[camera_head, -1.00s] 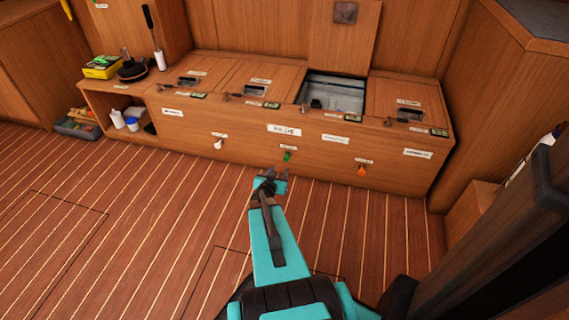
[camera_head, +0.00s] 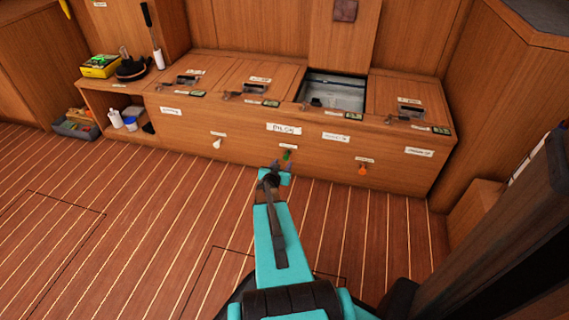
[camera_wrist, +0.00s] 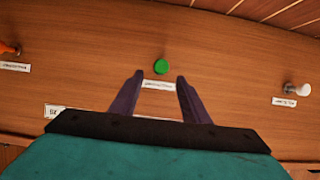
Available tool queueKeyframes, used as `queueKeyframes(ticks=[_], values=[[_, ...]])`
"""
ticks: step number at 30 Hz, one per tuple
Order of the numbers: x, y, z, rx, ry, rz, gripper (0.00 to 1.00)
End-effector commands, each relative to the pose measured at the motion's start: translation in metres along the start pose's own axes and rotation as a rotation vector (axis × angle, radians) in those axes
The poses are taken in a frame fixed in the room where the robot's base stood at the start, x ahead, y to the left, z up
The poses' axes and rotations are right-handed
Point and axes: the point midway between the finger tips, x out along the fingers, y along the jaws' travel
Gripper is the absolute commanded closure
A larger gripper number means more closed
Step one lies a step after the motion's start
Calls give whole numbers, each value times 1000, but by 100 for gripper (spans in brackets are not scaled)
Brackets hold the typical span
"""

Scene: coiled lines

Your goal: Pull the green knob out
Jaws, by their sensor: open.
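The green knob (camera_head: 287,155) sits on the front panel of the wooden bench (camera_head: 240,143), between a white knob and an orange knob. In the wrist view the green knob (camera_wrist: 161,66) is round and lies just beyond the fingertips, midway between them. My gripper (camera_head: 282,166) is open and empty, close in front of the panel and just below the knob in the head view. In the wrist view my gripper (camera_wrist: 158,76) has its two dark fingers apart, with a white label (camera_wrist: 158,85) showing between them. The fingers do not appear to touch the knob.
The white knob (camera_head: 217,143) is to the left and the orange knob (camera_head: 363,169) to the right; the wrist view shows them swapped. One bench lid (camera_head: 344,35) stands open. A grey bin (camera_head: 76,128) is at far left. The striped floor before the bench is clear.

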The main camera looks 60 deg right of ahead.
Motion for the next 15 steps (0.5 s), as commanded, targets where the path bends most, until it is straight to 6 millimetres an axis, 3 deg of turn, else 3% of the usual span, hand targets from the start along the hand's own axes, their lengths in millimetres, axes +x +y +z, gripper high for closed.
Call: queueKeyframes(ticks=[15], values=[[59,-1,2,0,0,0,58]])
